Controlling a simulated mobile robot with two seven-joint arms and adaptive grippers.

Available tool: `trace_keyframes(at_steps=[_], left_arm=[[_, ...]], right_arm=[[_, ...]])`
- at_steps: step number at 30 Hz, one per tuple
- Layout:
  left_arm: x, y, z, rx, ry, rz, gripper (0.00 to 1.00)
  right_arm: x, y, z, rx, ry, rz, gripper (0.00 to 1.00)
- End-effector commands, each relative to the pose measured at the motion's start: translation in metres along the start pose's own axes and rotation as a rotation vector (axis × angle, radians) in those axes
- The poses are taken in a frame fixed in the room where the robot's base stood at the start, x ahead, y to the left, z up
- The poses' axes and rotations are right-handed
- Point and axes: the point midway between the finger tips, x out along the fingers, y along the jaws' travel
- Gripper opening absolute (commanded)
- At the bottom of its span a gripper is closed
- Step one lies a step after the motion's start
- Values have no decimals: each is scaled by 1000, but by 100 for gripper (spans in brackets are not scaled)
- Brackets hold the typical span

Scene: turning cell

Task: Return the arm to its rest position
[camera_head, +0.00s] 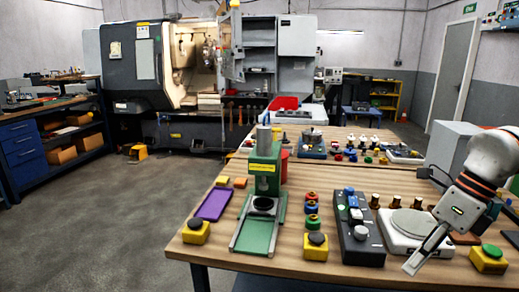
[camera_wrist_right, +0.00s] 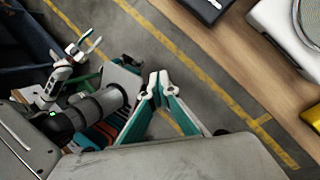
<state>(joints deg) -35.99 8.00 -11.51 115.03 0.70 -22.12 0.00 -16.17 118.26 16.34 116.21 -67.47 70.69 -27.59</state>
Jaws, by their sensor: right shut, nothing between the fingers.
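My right arm comes in from the right in the head view. Its gripper (camera_head: 412,268) is shut and empty, pointing down and left in front of the white scale at the table's front edge. In the right wrist view its teal-padded fingers (camera_wrist_right: 159,82) meet at the tips with nothing between them, above the grey floor. My left gripper (camera_wrist_right: 88,45) shows only in the right wrist view, at upper left, with its fingers spread and empty. It is out of sight in the head view.
The wooden table (camera_head: 215,252) holds a green press (camera_head: 264,165), a dark control box (camera_head: 357,240), a white scale (camera_head: 400,245), and yellow button boxes (camera_head: 316,247) (camera_head: 489,259). In the wrist view the table edge (camera_wrist_right: 235,55) is at upper right. Open floor (camera_head: 90,215) lies to the left.

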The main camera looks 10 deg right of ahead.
Motion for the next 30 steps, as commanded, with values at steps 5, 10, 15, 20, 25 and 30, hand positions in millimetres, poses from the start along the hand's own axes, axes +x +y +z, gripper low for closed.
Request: trace_keyframes(at_steps=[5, 10, 15, 20, 25, 30], left_arm=[[-1, -1, -5, -1, 6, 0, 40], [-3, 2, -3, -5, -1, 5, 40], [-7, 6, 4, -10, -16, 12, 40], [-9, 6, 3, -12, -18, 13, 40], [-10, 5, -3, -15, -10, 12, 40], [-11, 4, -7, -17, -4, 12, 40]], right_arm=[[29, -1, 6, 182, -211, 204, 0], [54, -9, 14, 409, -421, 395, 0], [79, -23, 16, 674, -611, 565, 0], [108, -42, 9, 955, -765, 703, 0], [147, -59, -8, 1268, -889, 822, 0], [199, -66, -34, 1611, -970, 920, 0]])
